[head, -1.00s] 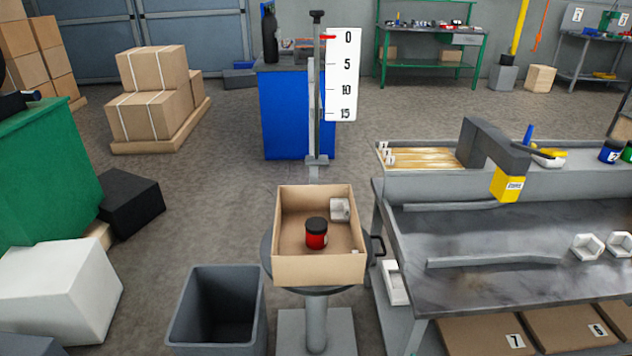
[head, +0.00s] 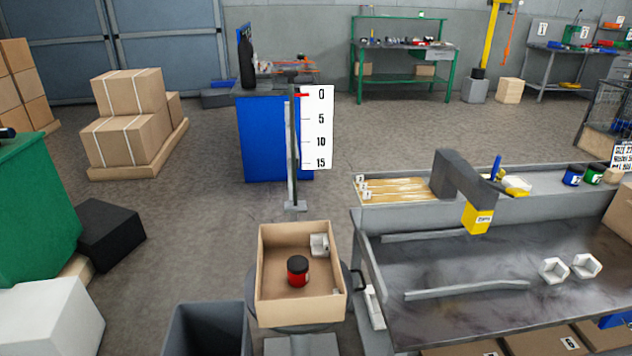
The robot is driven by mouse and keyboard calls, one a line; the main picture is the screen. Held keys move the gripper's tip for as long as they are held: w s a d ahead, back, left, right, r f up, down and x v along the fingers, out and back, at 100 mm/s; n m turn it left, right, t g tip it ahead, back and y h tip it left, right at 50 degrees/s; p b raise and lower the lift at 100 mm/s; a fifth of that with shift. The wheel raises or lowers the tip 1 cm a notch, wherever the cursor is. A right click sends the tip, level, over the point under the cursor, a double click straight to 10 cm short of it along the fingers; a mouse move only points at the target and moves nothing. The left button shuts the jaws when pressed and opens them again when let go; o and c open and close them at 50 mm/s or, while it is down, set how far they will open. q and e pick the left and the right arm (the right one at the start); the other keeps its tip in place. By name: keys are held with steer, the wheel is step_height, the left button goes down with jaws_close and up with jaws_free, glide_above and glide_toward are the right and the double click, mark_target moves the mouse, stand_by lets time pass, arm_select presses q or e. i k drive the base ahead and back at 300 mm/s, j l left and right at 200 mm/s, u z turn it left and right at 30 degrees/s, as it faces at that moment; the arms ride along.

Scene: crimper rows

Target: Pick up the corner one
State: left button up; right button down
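An open cardboard box (head: 263,300) stands on a round grey stand left of the workbench. A whitish-grey block with a round feature (head: 319,245) sits inside at its far right corner. A red jar with a black lid (head: 298,271) stands upright near the box's middle, apart from the block. A tiny pale piece (head: 336,292) shows at the near right corner, too small to make out. Two white angular pieces (head: 553,270) (head: 587,265) lie on the bench at the right. Neither of my grippers is in view.
The grey metal workbench (head: 450,255) fills the right side, with a dark bracket and yellow block (head: 477,219) standing over it. A grey bin (head: 205,328) is at the lower left of the box. A scale post (head: 291,150) rises behind the box.

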mark_target(552, 270)
steer(key=l, duration=0.45)
steer(key=i+l, duration=0.1)
steer(key=l, duration=0.4)
steer(key=z, duration=1.45)
steer(key=u, duration=1.9)
steer(key=l+z, duration=0.1)
steer(key=l, duration=0.55)
